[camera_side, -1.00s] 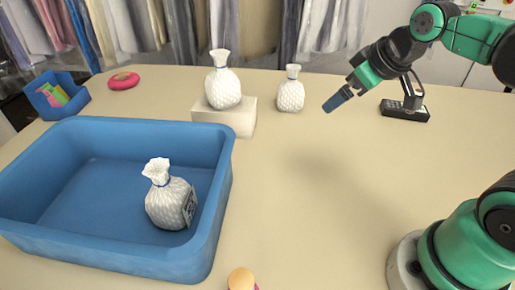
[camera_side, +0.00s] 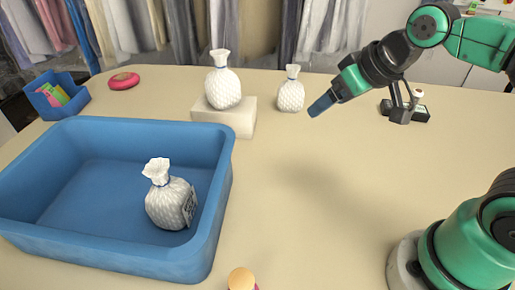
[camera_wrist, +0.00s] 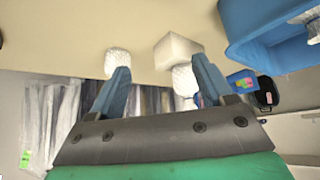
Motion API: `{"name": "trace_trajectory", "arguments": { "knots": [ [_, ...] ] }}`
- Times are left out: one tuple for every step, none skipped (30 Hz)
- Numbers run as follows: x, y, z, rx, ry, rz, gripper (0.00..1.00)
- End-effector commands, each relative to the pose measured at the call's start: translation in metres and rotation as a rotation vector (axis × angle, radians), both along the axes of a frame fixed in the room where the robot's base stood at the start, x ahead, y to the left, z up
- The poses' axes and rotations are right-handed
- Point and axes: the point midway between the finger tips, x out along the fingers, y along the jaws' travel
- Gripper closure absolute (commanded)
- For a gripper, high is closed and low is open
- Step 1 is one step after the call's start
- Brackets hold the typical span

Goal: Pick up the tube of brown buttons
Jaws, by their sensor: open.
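I see no tube of brown buttons that I can make out. A white textured bag with a tied neck (camera_side: 223,88) stands on a pale block (camera_side: 235,118). A second white bag (camera_side: 291,95) stands on the table to its right. A third white bag (camera_side: 170,205), with a printed label, sits tilted inside the blue tub (camera_side: 190,262). My gripper (camera_side: 316,107) is open and empty above the table, right of the second bag. In the wrist view its two blue fingers (camera_wrist: 162,72) are spread, with a white bag (camera_wrist: 118,62) and the block (camera_wrist: 178,48) beyond them.
A small blue bin (camera_side: 57,97) with colourful items and a red ring-like object (camera_side: 123,81) lie at the back left. A tan-topped round object (camera_side: 241,279) is cut off at the front edge. A black device (camera_side: 420,112) stands behind my arm. The table centre is clear.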

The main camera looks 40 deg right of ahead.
Motion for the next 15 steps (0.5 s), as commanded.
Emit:
{"name": "trace_trajectory", "arguments": {
  "knots": [
    [0.000, 0.000, 0.010, 0.000, 0.000, 0.000, 0.26],
    [-0.001, 0.000, 0.015, 0.000, 0.000, 0.000, 0.26],
    [0.007, -0.009, 0.015, 0.005, -0.017, -0.030, 0.26],
    [0.012, -0.016, 0.016, 0.010, -0.031, -0.050, 0.26],
    [0.017, -0.022, 0.016, 0.011, -0.045, -0.067, 0.26],
    [0.023, -0.031, 0.017, 0.016, -0.063, -0.091, 0.26],
    [0.027, -0.039, 0.018, 0.016, -0.077, -0.109, 0.26],
    [0.031, -0.046, 0.019, 0.017, -0.092, -0.129, 0.26],
    [0.036, -0.057, 0.019, 0.018, -0.112, -0.156, 0.26],
    [0.040, -0.066, 0.020, 0.018, -0.129, -0.176, 0.26],
    [0.044, -0.076, 0.021, 0.017, -0.145, -0.199, 0.26],
    [0.048, -0.089, 0.021, 0.014, -0.168, -0.231, 0.26],
    [0.051, -0.101, 0.022, 0.011, -0.187, -0.256, 0.26],
    [0.053, -0.113, 0.022, 0.007, -0.206, -0.284, 0.26],
    [0.056, -0.131, 0.023, -0.001, -0.233, -0.322, 0.26]
  ]
}}
